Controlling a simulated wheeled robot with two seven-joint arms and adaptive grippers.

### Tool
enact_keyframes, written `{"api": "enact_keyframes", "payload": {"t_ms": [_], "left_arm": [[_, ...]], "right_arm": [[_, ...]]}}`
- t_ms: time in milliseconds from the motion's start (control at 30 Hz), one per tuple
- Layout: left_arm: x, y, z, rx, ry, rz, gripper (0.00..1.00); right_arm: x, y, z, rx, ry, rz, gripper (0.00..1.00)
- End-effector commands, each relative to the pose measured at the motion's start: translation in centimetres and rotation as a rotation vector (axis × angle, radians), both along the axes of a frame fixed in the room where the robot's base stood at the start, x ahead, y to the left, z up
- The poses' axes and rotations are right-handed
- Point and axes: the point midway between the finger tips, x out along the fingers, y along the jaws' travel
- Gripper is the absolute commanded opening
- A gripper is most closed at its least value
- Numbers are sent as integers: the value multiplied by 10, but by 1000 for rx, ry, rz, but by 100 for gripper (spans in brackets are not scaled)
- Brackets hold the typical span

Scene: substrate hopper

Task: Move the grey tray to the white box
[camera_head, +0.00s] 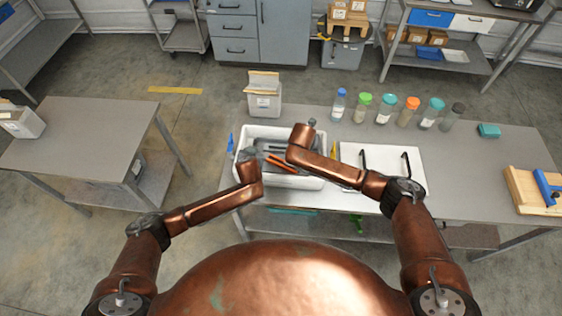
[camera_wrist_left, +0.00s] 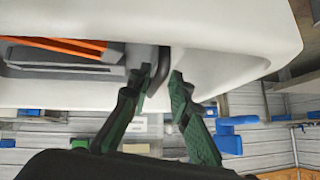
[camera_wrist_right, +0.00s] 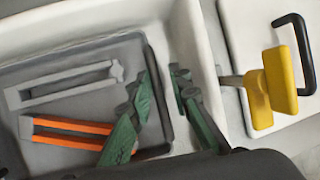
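The grey tray (camera_wrist_right: 85,85) lies inside the white box (camera_head: 312,182), low between its walls, in the head and right wrist views. It carries an orange tool (camera_wrist_right: 70,130) and a grey tool (camera_wrist_right: 70,85), and has dark handles at its ends. My left gripper (camera_wrist_left: 163,80) is open, its fingertips either side of a dark tray handle (camera_wrist_left: 162,62) by the box wall. My right gripper (camera_wrist_right: 165,68) is open at the tray's other end. Its fingers straddle the dark handle (camera_wrist_right: 158,85); I see a gap between them. Contact cannot be told.
A white lid (camera_head: 385,160) with black handles lies right of the box. A yellow-handled tool (camera_wrist_right: 278,88) stands between them. Several capped bottles (camera_head: 384,108) line the table's back, and a carton (camera_head: 264,100) stands behind the box. The side table (camera_head: 80,140) at left is mostly clear.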

Motion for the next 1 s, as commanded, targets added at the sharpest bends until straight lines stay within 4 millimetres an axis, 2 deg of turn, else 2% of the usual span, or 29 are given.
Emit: {"api": "enact_keyframes", "payload": {"t_ms": [333, 467, 1000], "left_arm": [[-1, -2, 0, -3, 1, -4, 25], [-8, -4, 6, -5, 1, -4, 25], [-77, -9, 72, -4, 2, -4, 25]], "right_arm": [[0, 2, 1, 3, -2, 2, 25], [0, 2, 1, 4, -2, 2, 25], [0, 3, 1, 4, -2, 2, 25]]}}
